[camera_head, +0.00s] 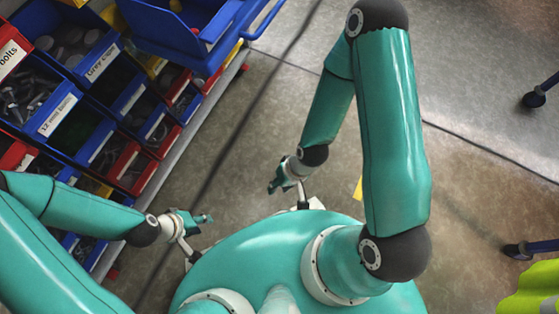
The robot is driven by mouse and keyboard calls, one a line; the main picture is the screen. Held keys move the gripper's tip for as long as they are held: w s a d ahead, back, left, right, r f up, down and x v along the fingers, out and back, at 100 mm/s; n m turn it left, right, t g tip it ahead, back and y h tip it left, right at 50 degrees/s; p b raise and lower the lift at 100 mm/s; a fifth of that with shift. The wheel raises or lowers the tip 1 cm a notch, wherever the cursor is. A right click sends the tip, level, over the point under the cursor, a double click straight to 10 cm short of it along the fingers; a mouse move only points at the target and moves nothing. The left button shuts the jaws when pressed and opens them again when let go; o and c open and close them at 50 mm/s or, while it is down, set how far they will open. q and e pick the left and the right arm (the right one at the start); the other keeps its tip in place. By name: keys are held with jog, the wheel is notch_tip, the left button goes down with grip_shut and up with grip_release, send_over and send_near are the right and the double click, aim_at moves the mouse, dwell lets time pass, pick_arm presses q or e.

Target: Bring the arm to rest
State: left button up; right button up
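My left gripper (203,221) is at the lower left, in front of my teal base. Its arm comes in from the left edge, and its small teal fingers point right. My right gripper (275,184) hangs near the middle, just above the front of my base. Its arm rises to an elbow at the top and comes down to the wrist. I see nothing held in either gripper. Both are small and seen at an angle, so I cannot tell whether the fingers are open or shut.
A rack of blue, red and yellow parts bins (90,95) fills the upper left, close to my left arm. A blue bin (180,30) juts out at the top. Dark-tipped legs (535,98) and a yellow-green item (530,290) are at the right. Bare concrete floor lies between.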

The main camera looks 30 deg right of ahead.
notch_tip(320, 180, up, 33)
jog(key=p, duration=3.2)
jog(key=shift+f+p, duration=0.15)
jog(key=shift+p, duration=0.2)
